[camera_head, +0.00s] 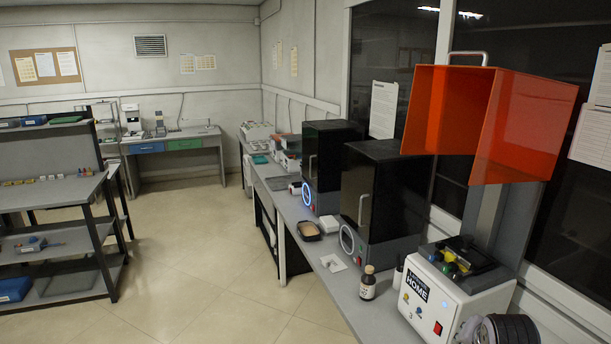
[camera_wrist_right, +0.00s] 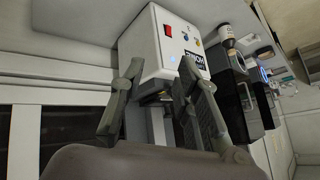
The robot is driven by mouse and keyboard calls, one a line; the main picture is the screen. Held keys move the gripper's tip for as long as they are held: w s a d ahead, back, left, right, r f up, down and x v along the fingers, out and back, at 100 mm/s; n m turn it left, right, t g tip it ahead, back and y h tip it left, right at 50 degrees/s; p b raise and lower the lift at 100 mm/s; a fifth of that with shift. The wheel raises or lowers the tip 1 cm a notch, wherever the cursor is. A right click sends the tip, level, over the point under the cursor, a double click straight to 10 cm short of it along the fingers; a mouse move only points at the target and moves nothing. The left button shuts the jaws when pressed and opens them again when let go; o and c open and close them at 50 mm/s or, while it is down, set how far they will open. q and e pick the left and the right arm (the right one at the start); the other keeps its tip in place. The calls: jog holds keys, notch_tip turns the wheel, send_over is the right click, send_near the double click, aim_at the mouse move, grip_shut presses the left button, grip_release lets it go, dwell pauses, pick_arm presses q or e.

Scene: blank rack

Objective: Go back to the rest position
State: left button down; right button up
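My right gripper (camera_wrist_right: 160,68) shows in the right wrist view, with its two fingers apart and nothing between them. A white box-shaped machine with a red switch and a "HOME" label (camera_wrist_right: 168,42) lies beyond the fingertips; I cannot tell the exact gap. In the head view the same machine (camera_head: 452,308) stands on the bench at the lower right, under a raised orange hood (camera_head: 520,125). A dark ribbed part at the bottom right edge may be mine. My left gripper is not in view.
The bench (camera_head: 345,292) along the right wall holds a brown bottle (camera_head: 368,283), two black cabinets (camera_head: 385,195) (camera_head: 333,160) and a small dark tray (camera_head: 308,230). A shelf rack (camera_head: 60,195) stands at the left. The floor (camera_head: 200,250) between is clear.

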jog(key=s+a+f+n+g+y, duration=0.1)
jog(key=s+a+f+n, duration=0.35)
jog(key=s, duration=0.55)
jog(key=s+a+f+n+g+y, duration=0.1)
jog(key=s+a+f+n+g, duration=0.3)
jog(key=s, duration=0.6)
jog(key=s+a+f+n+t+y, duration=0.1)
jog(key=s+a+f+n, duration=0.2)
jog(key=s+a+f, duration=0.5)
notch_tip(320, 180, down, 30)
jog(key=s+d+g+b, duration=0.1)
jog(key=s+d+b, duration=0.15)
jog(key=b, duration=0.55)
jog(key=s+d+f+b, duration=0.1)
jog(key=s+f+b, duration=0.2)
jog(key=s+f, duration=0.5)
jog(key=s+d+f+g+b, duration=0.1)
jog(key=s+d+f+b, duration=0.1)
jog(key=s+f, duration=0.7)
notch_tip(320, 180, down, 7)
jog(key=shift+s+f+b, duration=0.15)
jog(key=shift+s+b, duration=0.05)
jog(key=shift+b, duration=0.55)
